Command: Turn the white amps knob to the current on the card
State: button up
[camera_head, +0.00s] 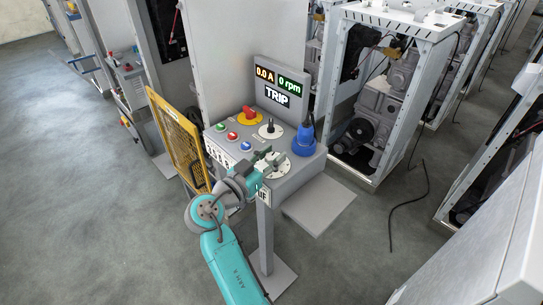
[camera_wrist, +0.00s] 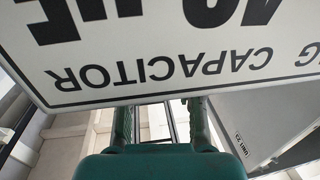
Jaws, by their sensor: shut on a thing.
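The grey control console (camera_head: 318,160) stands in the middle of the head view. My gripper (camera_head: 271,160) reaches over its front right corner, at a pale round dial plate (camera_head: 281,172). It is shut on what appears to be the white amps knob, which the fingers largely hide. The dial marks and pointer are too small to read. A white card (camera_head: 264,196) hangs at the console's front edge. It fills the top of the wrist view (camera_wrist: 180,70), upside down, with "CAPACITOR" and part of a "uF" value; the fingertips are hidden there.
The display (camera_head: 278,84) reads 0.0 A, 0 rpm and TRIP. Behind my gripper are a black knob (camera_head: 270,129), a red-and-yellow switch (camera_head: 249,115), coloured buttons (camera_head: 233,136) and a blue plug (camera_head: 304,140). A yellow mesh guard (camera_head: 178,140) stands at the left.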

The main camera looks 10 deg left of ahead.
jog(key=shift+m+g+h, duration=1.7)
jog(key=shift+h, duration=0.4)
jog(key=o, duration=1.2)
jog(key=v, duration=1.2)
jog(key=shift+w+a, duration=0.15)
jog(key=shift+w, duration=0.05)
